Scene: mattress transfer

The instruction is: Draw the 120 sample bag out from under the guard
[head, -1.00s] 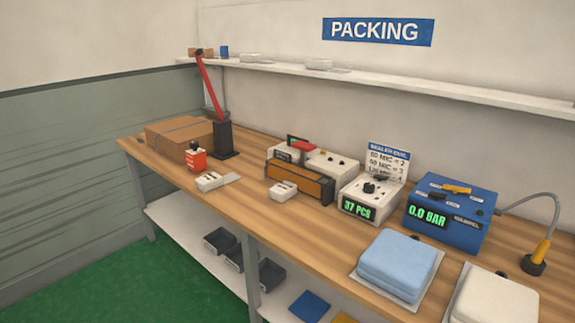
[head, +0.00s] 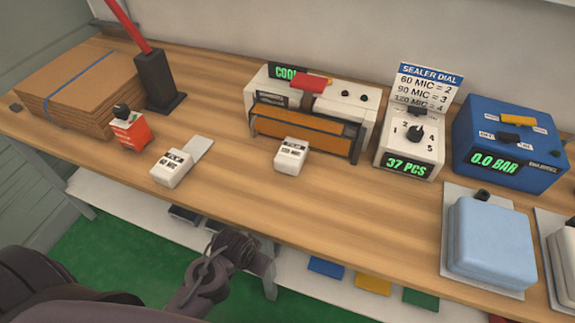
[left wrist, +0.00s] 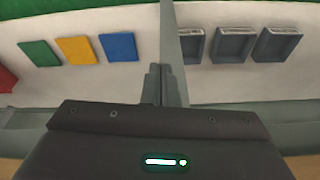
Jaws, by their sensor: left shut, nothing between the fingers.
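A white tag block (head: 291,156) with small dark print stands at the front of the sealer (head: 368,105), against its orange guard (head: 300,130). I cannot read its number for sure. Any bag behind it under the guard is hidden. A second white tag block (head: 171,168), with a pale flat bag (head: 198,150) behind it, lies apart on the bench to the left. My left gripper (head: 240,245) is low in front of the bench edge, away from both tags. In the left wrist view its fingers (left wrist: 163,86) are together and empty. My right gripper is not in view.
The wooden bench (head: 350,215) is clear in front of the sealer. A dial box (head: 410,145), blue gauge box (head: 509,140) and light blue pad (head: 490,240) stand right. A red-and-white item (head: 130,130), black post (head: 158,82) and cardboard stack (head: 75,85) stand left.

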